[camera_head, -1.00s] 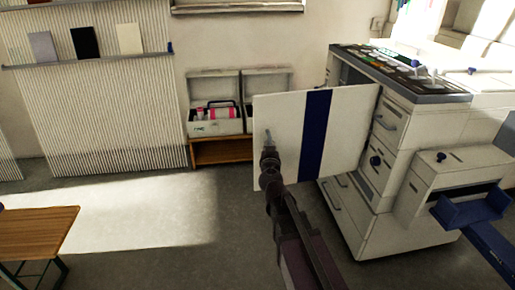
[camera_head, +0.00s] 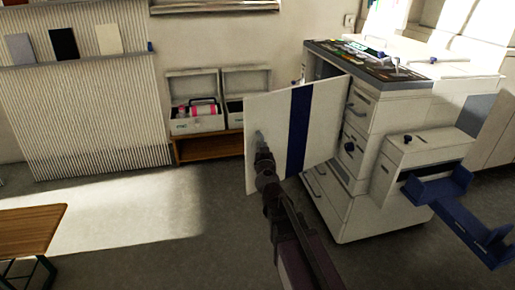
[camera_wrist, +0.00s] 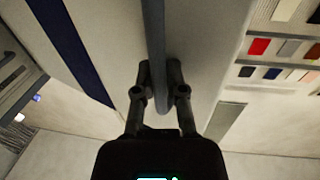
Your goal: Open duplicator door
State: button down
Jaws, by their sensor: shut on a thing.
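The duplicator (camera_head: 375,120) is a white machine with drawers on the right of the head view. Its door (camera_head: 272,140) is a white panel with a dark blue vertical stripe, standing swung out to the left from the machine's body, with the drawers behind it exposed. My gripper (camera_head: 262,152) is at the door's outer face near its free left edge. In the wrist view, my gripper (camera_wrist: 159,80) has its two fingers on either side of a long grey handle bar (camera_wrist: 153,30) and is shut on it. The door's face and blue stripe (camera_wrist: 72,50) fill the left of that view.
A low wooden shelf (camera_head: 205,150) with open white boxes stands against the wall behind the door. A wooden table (camera_head: 30,232) is at the lower left. A blue tray (camera_head: 440,195) juts from the machine's right front. The floor between is clear.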

jog(key=shift+d, duration=0.1)
jog(key=c, duration=0.7)
grip_release()
jog(key=shift+a, duration=0.2)
jog(key=shift+s, duration=0.1)
